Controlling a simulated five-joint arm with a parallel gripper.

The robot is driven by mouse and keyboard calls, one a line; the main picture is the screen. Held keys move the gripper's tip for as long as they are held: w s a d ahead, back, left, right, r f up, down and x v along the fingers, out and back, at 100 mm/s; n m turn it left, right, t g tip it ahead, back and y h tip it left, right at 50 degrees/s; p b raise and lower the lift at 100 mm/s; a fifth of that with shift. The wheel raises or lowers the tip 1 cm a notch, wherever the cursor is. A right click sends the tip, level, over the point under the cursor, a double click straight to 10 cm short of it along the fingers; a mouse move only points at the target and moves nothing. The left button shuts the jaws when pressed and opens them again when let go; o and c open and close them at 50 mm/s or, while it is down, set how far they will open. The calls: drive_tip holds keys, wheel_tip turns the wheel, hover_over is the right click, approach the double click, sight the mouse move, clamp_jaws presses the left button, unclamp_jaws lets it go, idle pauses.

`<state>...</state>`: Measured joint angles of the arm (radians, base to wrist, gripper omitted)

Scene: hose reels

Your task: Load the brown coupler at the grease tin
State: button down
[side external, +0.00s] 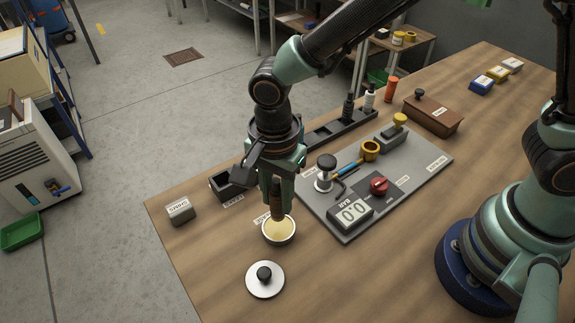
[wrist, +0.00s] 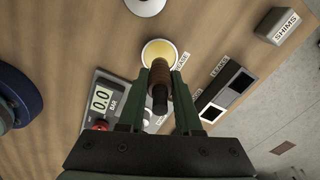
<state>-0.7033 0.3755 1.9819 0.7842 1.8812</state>
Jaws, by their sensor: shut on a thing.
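The brown coupler (side external: 278,207) is upright between the fingers of my gripper (side external: 276,190), which is shut on it. Its lower end is at the open grease tin (side external: 279,239), a round pale tin with yellow grease inside. In the wrist view the coupler (wrist: 160,72) has a ribbed brown body and a dark near end, with my gripper's fingers (wrist: 160,97) on both sides. The grease tin (wrist: 147,45) lies just beyond its far end there. I cannot tell whether the coupler touches the grease.
A silver lid with a black knob (side external: 265,283) lies in front of the tin. A grey test panel (side external: 420,170) with a gauge reading 0.0 (side external: 350,212) is to the right. A dark open box (side external: 222,190) and a grey shims block (side external: 181,211) are to the left.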

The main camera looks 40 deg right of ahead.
sight(277, 180)
drive_tip(key=shift+r, duration=1.7)
